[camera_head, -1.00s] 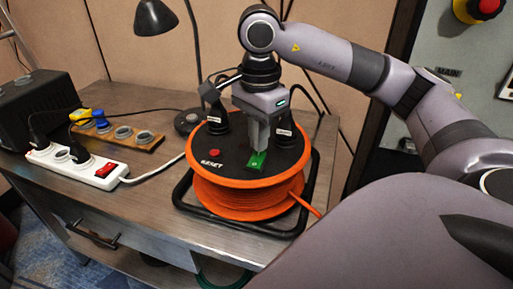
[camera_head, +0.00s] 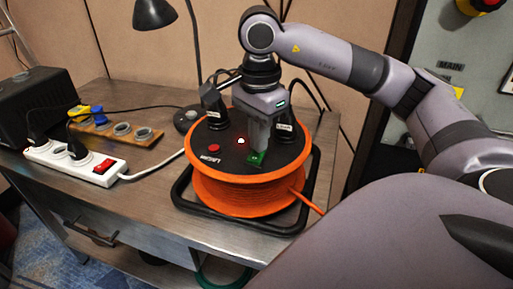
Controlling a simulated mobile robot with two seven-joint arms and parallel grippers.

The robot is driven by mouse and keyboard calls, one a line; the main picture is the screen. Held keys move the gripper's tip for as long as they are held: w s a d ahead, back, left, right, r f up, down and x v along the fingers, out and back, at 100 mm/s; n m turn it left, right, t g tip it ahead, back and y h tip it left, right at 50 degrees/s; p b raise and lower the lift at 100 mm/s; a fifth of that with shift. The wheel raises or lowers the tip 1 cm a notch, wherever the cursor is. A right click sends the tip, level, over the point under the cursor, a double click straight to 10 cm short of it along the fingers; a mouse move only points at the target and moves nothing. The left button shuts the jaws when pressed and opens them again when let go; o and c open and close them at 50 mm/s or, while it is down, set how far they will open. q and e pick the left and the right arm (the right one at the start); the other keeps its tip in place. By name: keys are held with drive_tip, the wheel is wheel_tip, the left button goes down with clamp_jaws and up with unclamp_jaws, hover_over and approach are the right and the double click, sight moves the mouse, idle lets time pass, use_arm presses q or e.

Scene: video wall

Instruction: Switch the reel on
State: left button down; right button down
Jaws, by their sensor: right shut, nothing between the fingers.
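My right gripper (camera_head: 259,149) points down over the top, shut and empty. Its fingertips are at the green switch, seemingly touching it, and cover its far part. Two black plugs, a left one (camera_head: 215,117) and a right one (camera_head: 285,132), sit in the reel's top on either side of the gripper. My left gripper is out of view.
A white power strip (camera_head: 65,163) with plugs and a red switch (camera_head: 104,167) lies left on the cabinet. Behind it are a wooden socket strip (camera_head: 107,136) and a black box (camera_head: 40,98). A desk lamp (camera_head: 153,14) stands behind. The front left cabinet top (camera_head: 125,205) is clear.

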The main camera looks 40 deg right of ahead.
drive_tip(key=shift+f, duration=0.1)
drive_tip(key=shift+r+p, duration=2.75)
drive_tip(key=shift+r, duration=0.8)
drive_tip(key=shift+f, duration=0.1)
